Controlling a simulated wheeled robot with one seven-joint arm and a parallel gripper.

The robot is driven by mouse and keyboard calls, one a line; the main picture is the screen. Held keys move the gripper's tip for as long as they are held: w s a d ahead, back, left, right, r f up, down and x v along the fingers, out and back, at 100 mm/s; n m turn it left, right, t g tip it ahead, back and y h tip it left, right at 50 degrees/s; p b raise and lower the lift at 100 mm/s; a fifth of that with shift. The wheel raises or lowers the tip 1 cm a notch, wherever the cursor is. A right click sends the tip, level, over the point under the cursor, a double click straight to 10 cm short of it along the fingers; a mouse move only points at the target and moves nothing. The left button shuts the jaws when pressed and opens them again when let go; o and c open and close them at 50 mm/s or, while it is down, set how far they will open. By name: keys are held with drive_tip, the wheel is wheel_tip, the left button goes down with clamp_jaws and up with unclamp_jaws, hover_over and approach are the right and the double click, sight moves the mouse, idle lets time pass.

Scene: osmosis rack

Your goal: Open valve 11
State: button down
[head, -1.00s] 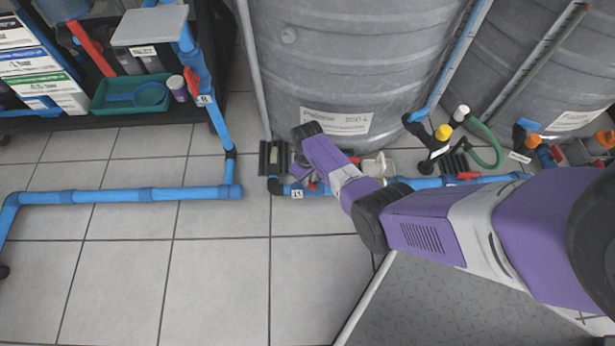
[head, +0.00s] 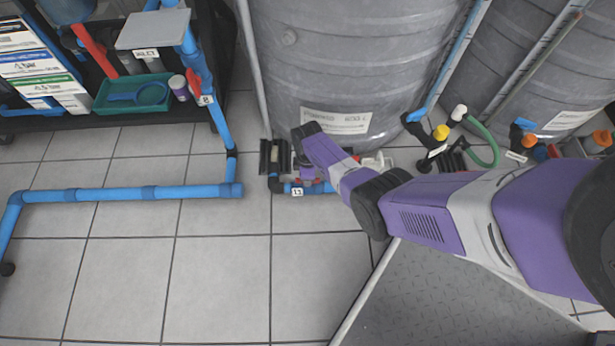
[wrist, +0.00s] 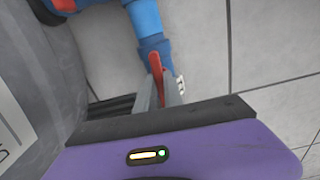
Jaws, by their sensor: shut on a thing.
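The blue pipe fitting (wrist: 152,46) lies just beyond the handle. The valve body is mostly hidden by my gripper and arm.
The grey tank (head: 340,70) stands close behind the valve. A blue pipe (head: 110,194) runs along the floor to the left. A black rack with a green tray (head: 133,94) stands upper left. A green hose (head: 490,145) is at right. The tiled floor in front is clear.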

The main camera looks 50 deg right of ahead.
drive_tip(key=shift+n, duration=0.4)
drive_tip(key=c, duration=1.5)
unclamp_jaws()
drive_tip(key=shift+o, duration=0.2)
drive_tip(key=shift+r, duration=0.1)
wheel_tip(320, 180, up, 8)
drive_tip(key=p, duration=0.5)
drive_tip(key=shift+f, duration=0.25)
